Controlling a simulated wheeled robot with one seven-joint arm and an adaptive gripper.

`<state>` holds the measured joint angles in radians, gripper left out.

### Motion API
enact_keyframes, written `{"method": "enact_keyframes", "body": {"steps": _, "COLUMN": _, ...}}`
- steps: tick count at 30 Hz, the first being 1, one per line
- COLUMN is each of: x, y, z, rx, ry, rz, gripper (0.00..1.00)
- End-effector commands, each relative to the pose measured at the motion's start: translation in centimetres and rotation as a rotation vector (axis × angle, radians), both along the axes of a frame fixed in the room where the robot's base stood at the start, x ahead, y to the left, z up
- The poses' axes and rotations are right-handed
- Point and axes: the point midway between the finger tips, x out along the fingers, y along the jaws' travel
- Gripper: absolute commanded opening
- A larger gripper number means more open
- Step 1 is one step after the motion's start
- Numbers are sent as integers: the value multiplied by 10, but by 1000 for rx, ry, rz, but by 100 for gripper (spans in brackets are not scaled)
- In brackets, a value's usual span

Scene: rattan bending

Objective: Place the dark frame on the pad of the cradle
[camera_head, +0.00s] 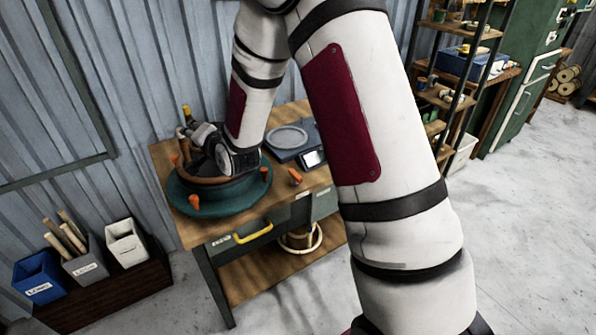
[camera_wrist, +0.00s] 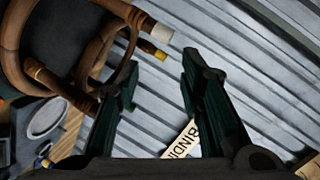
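The round green cradle (camera_head: 235,197) with orange clamps stands on the left of the workbench. Dark brown bent rattan, seemingly the dark frame (camera_head: 203,179), lies on the cradle, partly hidden by my arm. In the wrist view, brown rattan bends (camera_wrist: 55,84) curve around a dark surface (camera_wrist: 75,35), perhaps the pad; one rod end is pale and another yellow. My gripper (camera_wrist: 158,72) is open, its two dark green fingers apart with nothing clearly held between them. It also shows above the cradle in the head view (camera_head: 190,138), beside the rattan. Its exact contact is hidden.
A scale (camera_head: 288,137) stands right of the cradle on the bench (camera_head: 265,245). A pale rattan ring (camera_head: 300,240) is on the lower shelf. The corrugated wall is close behind. Bins (camera_head: 85,262) stand at lower left; shelves (camera_head: 455,75) at right.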

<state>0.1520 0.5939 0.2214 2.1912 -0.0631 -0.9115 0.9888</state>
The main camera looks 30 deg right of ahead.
Motion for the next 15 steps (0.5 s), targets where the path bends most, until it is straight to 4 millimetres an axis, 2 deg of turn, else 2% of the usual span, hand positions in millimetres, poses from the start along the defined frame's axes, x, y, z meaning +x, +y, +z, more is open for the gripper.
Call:
{"method": "enact_keyframes", "body": {"steps": 1, "x": -8, "y": 0, "z": 21, "rx": -66, "ry": 21, "rz": 19, "gripper": 35}}
{"method": "enact_keyframes", "body": {"steps": 5, "x": -36, "y": -5, "z": 54, "rx": -233, "ry": 107, "rz": 66, "gripper": 35}}
{"method": "enact_keyframes", "body": {"steps": 8, "x": -64, "y": -10, "z": 77, "rx": -351, "ry": 175, "rz": 104, "gripper": 35}}
{"method": "enact_keyframes", "body": {"steps": 11, "x": -98, "y": -15, "z": 98, "rx": -459, "ry": 243, "rz": 144, "gripper": 35}}
{"method": "enact_keyframes", "body": {"steps": 15, "x": -153, "y": -23, "z": 122, "rx": -593, "ry": 340, "rz": 209, "gripper": 35}}
